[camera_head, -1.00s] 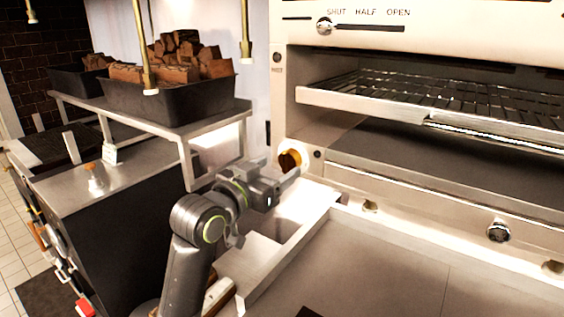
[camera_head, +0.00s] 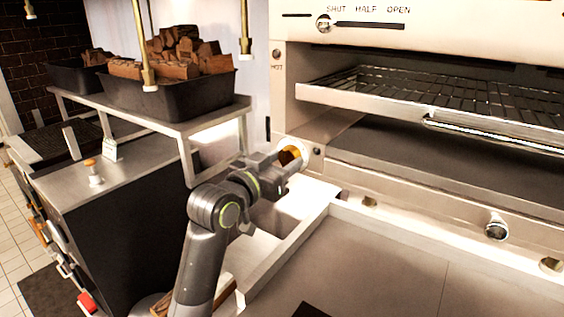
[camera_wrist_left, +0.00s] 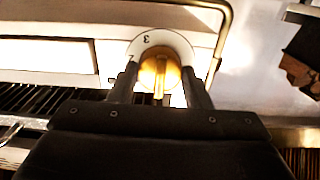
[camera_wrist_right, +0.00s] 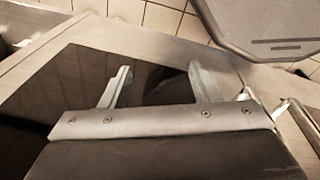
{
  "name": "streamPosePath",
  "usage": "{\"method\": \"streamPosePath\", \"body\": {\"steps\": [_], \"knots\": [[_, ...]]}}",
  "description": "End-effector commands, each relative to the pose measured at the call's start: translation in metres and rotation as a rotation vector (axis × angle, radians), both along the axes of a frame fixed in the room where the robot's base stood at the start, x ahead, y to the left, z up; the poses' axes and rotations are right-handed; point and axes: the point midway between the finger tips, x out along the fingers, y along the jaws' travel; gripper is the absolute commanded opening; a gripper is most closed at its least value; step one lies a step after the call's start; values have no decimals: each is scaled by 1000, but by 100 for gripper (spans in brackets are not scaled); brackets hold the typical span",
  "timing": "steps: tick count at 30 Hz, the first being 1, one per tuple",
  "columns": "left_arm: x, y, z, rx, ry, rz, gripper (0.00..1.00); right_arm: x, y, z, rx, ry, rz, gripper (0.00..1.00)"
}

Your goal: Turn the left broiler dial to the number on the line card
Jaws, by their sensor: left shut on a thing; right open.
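The left broiler dial (camera_head: 289,155) is a brass knob on the broiler's lower left front panel. In the left wrist view the knob (camera_wrist_left: 160,72) sits on a white disc (camera_wrist_left: 148,41) with a 3 at its top and another mark, partly hidden, at its left. My left gripper (camera_head: 284,163) is at the dial. Its two fingers in the left wrist view (camera_wrist_left: 160,84) stand on either side of the knob, shut on it. My right gripper (camera_wrist_right: 154,82) is open and empty above a dark surface in the right wrist view.
The broiler's wire rack (camera_head: 440,92) juts out right of the dial. Dark bins of wood chunks (camera_head: 170,100) stand on a steel shelf at left. The steel counter (camera_head: 390,255) in front is largely clear. A SHUT/HALF/OPEN slider (camera_head: 324,24) is above.

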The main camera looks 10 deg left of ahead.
Motion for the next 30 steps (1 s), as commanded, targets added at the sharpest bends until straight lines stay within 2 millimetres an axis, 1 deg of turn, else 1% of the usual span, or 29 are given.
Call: {"method": "streamPosePath", "body": {"steps": [5,11,17,30], "knots": [[0,0,0,13,-5,0,21,0,0,-1,0,0,0,56],[0,0,-1,80,-33,0,21,0,0,-5,0,0,0,56],[0,0,-1,213,-89,0,21,0,0,-12,0,0,0,56],[0,0,-2,569,-234,0,21,0,0,-32,0,0,0,56]]}}
